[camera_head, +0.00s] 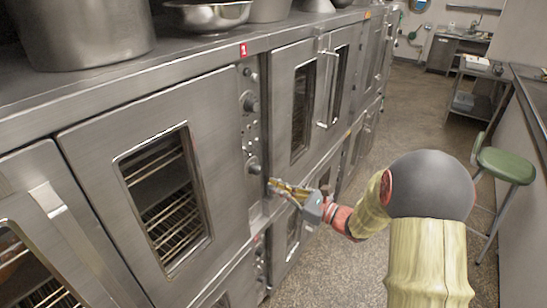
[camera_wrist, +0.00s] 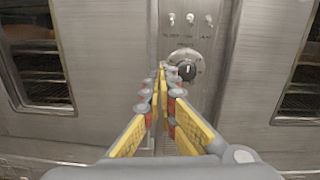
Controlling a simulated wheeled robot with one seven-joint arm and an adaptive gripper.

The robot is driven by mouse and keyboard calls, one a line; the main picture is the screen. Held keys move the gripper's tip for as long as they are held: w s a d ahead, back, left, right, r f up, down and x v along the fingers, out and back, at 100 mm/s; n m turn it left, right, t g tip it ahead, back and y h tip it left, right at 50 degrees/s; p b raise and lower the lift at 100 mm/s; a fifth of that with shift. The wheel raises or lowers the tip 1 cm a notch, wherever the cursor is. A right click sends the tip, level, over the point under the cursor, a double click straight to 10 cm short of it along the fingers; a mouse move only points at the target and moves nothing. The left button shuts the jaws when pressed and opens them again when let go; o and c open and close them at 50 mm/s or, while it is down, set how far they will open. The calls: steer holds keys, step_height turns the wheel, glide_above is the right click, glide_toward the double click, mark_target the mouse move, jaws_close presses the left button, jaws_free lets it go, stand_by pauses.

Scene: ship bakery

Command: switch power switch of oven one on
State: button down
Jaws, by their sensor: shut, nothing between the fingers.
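Oven one (camera_head: 150,170) is a steel oven under a red tag with a 1 (camera_head: 243,50). Its narrow control panel (camera_head: 262,135) runs down the right of its windowed door. In the wrist view, several small toggle switches (camera_wrist: 190,18) sit in a row at the top of the panel, above a dark round knob (camera_wrist: 186,70). I cannot tell which toggle is the power switch, nor its position. My gripper (camera_head: 272,184) is shut and empty, in front of the panel's lower part. In the wrist view, its fingertips (camera_wrist: 161,68) are just left of the knob and below the toggles; contact is unclear.
More ovens with protruding door handles (camera_head: 328,85) continue to the right along the same wall. Pots and a metal bowl (camera_head: 207,14) stand on top. A green stool (camera_head: 505,165) is at the right. The aisle floor (camera_head: 415,110) between is open.

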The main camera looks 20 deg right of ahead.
mark_target(247, 152)
steer(key=shift+w+d+r+m+t, duration=0.15)
steer(key=shift+d+r+m+t, duration=0.15)
steer(key=shift+r, duration=0.3)
steer(key=shift+w+d+r+m+t, duration=0.15)
steer(key=shift+d+r+m+t, duration=0.15)
steer(key=shift+r, duration=0.25)
steer(key=shift+a, duration=0.15)
steer(key=x, duration=1)
steer(key=shift+r, duration=0.1)
steer(key=shift+s+r+g+p, duration=0.15)
steer(key=shift+g+p, duration=0.15)
steer(key=shift+p, duration=0.2)
